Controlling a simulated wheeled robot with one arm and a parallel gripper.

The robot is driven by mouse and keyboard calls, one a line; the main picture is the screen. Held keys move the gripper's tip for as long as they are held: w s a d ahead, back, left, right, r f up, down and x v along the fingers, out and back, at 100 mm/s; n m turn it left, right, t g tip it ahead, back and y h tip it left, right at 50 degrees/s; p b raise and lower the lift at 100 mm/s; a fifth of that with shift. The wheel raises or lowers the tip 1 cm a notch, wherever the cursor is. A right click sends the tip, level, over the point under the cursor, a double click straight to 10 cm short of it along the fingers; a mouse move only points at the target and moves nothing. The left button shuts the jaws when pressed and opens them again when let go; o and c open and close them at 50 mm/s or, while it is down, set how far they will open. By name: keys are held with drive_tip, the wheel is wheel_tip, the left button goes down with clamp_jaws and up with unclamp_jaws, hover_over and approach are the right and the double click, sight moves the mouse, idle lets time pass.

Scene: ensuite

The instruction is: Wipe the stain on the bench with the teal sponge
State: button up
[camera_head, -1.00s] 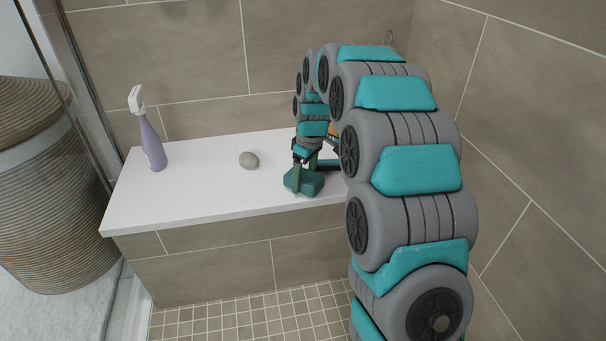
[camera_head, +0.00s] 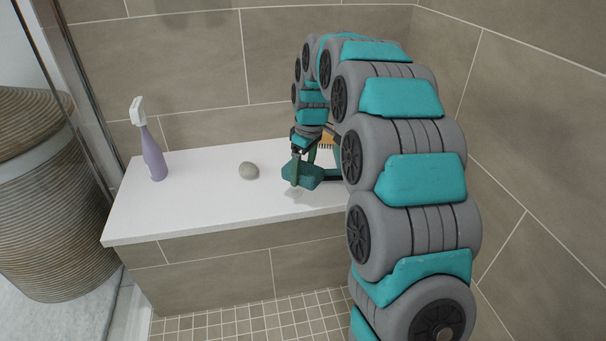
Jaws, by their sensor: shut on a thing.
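The teal sponge (camera_head: 314,178) is held in my gripper (camera_head: 302,174), which is shut on it. The sponge is over the right part of the white bench (camera_head: 205,213); I cannot tell whether it touches the top or hangs just above it. A faint greyish patch (camera_head: 293,193) shows on the bench right in front of the sponge. It looks like the stain, though it may be partly shadow, and the sponge may hide some of it. My arm covers the bench's right end.
A purple spray bottle (camera_head: 153,157) with a white head stands at the bench's left end. A rounded grey stone (camera_head: 249,171) lies left of the sponge. A yellow-orange thing (camera_head: 327,138) shows partly behind my gripper. Tiled walls close the back and right.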

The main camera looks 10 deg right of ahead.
drive_tip(key=shift+r, duration=0.1)
drive_tip(key=shift+r+p, duration=0.45)
drive_tip(key=shift+r, duration=1)
